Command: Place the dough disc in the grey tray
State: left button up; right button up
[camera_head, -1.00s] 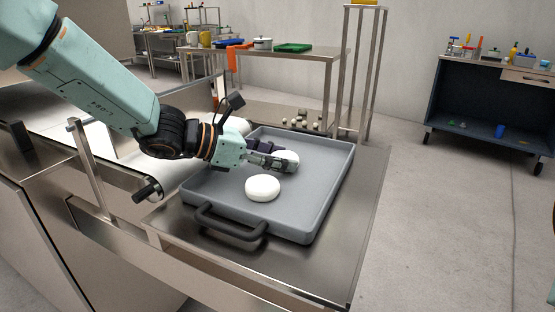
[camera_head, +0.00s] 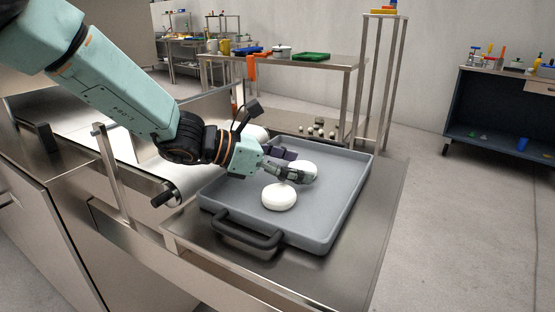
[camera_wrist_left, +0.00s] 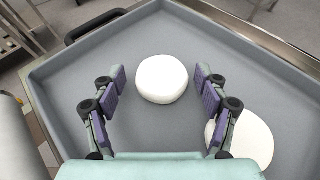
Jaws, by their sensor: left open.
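The grey tray (camera_head: 330,215) lies on a steel table and holds two white dough discs. One disc (camera_head: 305,169) lies between the open fingers of my left gripper (camera_head: 301,166), partly covered by the near finger. In the left wrist view this disc (camera_wrist_left: 162,79) sits between the purple finger pads, with a gap on both sides. The other disc (camera_head: 279,197) lies nearer the front handle. It also shows at the lower right of the wrist view (camera_wrist_left: 252,143), partly hidden by a finger. My right gripper is not in view.
A conveyor with a roller (camera_head: 182,190) adjoins the tray's left side. The tray's dark front handle (camera_head: 247,232) sticks out toward me. Several small pale balls (camera_head: 318,131) lie behind the tray. The right part of the tray is bare.

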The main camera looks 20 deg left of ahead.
pick_arm(q)
jog(key=p+v, duration=0.2)
jog(key=v, duration=0.2)
jog(key=shift+s+a+r, duration=0.15)
jog(key=shift+a+r, duration=0.05)
jog(key=shift+r, duration=0.1)
jog(key=shift+s+a+r+p, duration=0.3)
jog(key=shift+s+a+p, duration=0.15)
jog(key=shift+p, duration=0.35)
jog(key=shift+s+a+r+p, duration=0.1)
jog(key=shift+s+a+p, duration=0.25)
jog(key=shift+a, duration=0.1)
